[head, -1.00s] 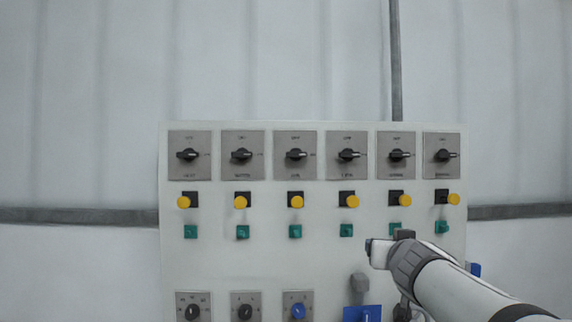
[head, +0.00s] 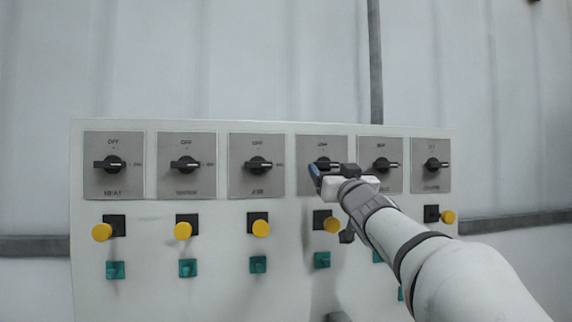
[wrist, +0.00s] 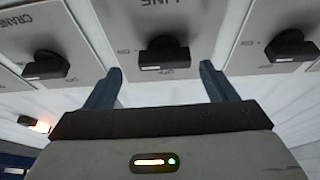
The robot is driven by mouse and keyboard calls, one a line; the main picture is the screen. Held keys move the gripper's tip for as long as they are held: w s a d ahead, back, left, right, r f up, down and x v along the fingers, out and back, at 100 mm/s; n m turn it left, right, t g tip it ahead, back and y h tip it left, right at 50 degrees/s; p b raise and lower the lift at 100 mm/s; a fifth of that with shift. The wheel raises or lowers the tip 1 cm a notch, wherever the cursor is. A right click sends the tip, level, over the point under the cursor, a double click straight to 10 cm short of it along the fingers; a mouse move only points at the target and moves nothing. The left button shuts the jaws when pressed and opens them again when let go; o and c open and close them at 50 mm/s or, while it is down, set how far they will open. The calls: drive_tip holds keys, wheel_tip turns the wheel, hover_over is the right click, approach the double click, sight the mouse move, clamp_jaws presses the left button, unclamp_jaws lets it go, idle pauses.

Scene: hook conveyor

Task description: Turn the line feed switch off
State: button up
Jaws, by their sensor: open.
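The line switch (wrist: 163,54) is a black rotary knob on a grey plate, with "LINE" printed beside it in the wrist view. Its handle lies horizontal, toward the ON side. In the head view the fourth switch from the left (head: 324,163) is partly covered by my gripper. My gripper (wrist: 161,70) is open and empty. In the wrist view its two blue fingers point at the panel, one on each side of the line knob, and seem just short of it. In the head view my gripper (head: 314,180) is in front of that plate's lower part.
Similar rotary switches stand on both sides on the panel (head: 150,270), including one marked crane (wrist: 45,66). Yellow buttons (head: 260,228) and green buttons (head: 258,264) sit in rows below. A grey wall (head: 230,60) is behind.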

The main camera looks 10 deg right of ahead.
sight(328, 165)
drive_tip(key=shift+a+x, duration=0.15)
drive_tip(key=shift+x, duration=0.6)
drive_tip(key=shift+a+x, duration=0.15)
drive_tip(key=shift+x, duration=0.6)
drive_tip(key=shift+c, duration=0.4)
